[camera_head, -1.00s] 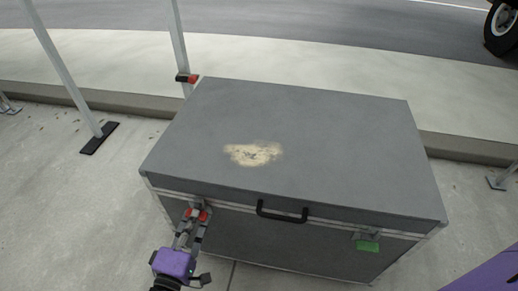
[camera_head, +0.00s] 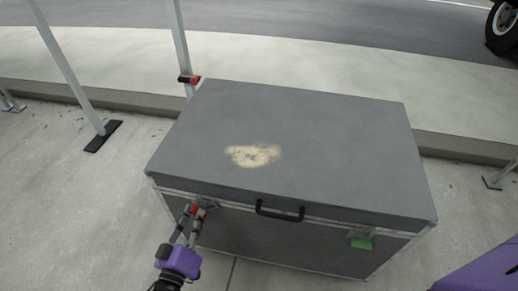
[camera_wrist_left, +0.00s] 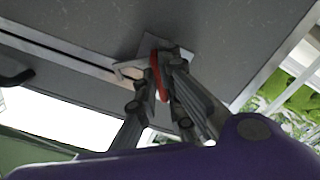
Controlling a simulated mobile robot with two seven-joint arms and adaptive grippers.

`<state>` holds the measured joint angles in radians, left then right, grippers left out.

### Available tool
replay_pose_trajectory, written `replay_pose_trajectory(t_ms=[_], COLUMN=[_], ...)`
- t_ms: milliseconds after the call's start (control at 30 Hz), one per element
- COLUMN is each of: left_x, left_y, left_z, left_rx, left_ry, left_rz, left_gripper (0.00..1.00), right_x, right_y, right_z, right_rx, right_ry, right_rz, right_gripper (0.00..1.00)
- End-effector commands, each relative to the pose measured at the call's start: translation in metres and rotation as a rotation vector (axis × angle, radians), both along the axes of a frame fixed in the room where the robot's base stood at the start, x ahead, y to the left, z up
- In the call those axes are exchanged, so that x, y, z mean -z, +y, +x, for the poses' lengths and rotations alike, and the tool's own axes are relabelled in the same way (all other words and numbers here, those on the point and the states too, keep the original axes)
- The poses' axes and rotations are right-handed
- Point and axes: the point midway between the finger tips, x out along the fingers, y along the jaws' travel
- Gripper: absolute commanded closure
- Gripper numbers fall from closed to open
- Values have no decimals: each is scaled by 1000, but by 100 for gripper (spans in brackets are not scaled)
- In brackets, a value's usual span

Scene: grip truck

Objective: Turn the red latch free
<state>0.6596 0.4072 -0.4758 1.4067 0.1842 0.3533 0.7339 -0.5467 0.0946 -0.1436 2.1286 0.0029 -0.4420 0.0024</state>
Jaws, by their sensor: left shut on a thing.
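A large grey case (camera_head: 290,130) stands on the pavement with its lid down. The red latch (camera_head: 198,211) is on the left part of its front, just under the lid edge. My left gripper (camera_head: 196,212) is shut on the red latch. In the left wrist view the red latch (camera_wrist_left: 156,72) shows as a thin upright piece between the two fingers (camera_wrist_left: 158,82), against a metal plate (camera_wrist_left: 165,55). The fingers partly hide it. My right gripper is not in view.
A black handle (camera_head: 280,211) is at the middle of the case front. A green latch (camera_head: 361,243) is on the right part. Metal posts (camera_head: 181,50) stand behind and left of the case. A vehicle wheel (camera_head: 504,25) is at the far right.

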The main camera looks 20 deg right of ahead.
Motion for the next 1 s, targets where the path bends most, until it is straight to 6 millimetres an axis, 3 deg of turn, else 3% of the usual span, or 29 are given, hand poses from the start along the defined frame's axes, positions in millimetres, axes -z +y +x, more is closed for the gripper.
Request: replay_pose_trajectory(t_ms=[500,1000], left_x=[1,1], left_y=[-1,0], left_z=[-1,-1], left_rx=[1,0], left_ry=[-260,-371], left_rz=[361,515], left_gripper=[100,100], right_x=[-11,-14], right_y=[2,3], right_z=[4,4], right_rx=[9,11], right_ry=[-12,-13], right_rz=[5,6], right_gripper=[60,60])
